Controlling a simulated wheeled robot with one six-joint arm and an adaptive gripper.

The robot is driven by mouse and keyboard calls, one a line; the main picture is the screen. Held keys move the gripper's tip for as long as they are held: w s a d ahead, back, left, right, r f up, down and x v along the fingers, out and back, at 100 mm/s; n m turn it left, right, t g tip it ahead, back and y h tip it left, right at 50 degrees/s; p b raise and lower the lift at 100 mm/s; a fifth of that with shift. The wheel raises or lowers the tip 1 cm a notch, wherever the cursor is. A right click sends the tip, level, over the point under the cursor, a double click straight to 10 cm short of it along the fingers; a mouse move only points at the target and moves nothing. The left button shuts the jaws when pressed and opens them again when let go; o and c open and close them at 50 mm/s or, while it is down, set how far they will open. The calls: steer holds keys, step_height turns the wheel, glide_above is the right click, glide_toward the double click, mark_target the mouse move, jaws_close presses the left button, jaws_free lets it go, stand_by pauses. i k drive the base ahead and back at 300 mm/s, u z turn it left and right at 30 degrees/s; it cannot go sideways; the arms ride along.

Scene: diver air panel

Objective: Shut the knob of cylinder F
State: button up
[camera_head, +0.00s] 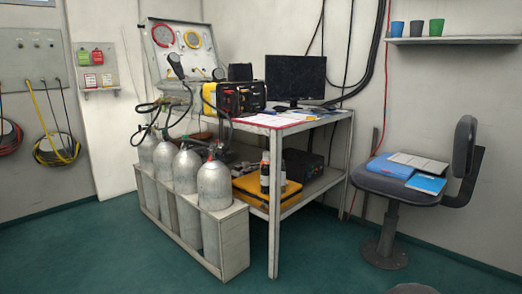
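Several grey gas cylinders stand upright in a row in a pale rack (236,243) on the floor, left of the desk. The nearest cylinder (214,186) is at the right end of the row; another cylinder (187,171) stands just behind it to the left. Dark valves and black hoses (184,119) sit at the cylinder tops. The knobs are too small to make out, and I can read no letters, so I cannot tell which cylinder is F or how its knob is turned. My gripper is not in view.
A metal desk (273,205) carries a monitor (295,79) and a yellow-black device (233,98). An open case panel (181,48) with gauges stands behind. An office chair (400,183) with folders is at right. Green floor (120,265) is clear in front of the rack.

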mark_target(220, 154)
steer(key=z, duration=0.25)
steer(key=i, duration=1.8)
steer(key=u, duration=0.1)
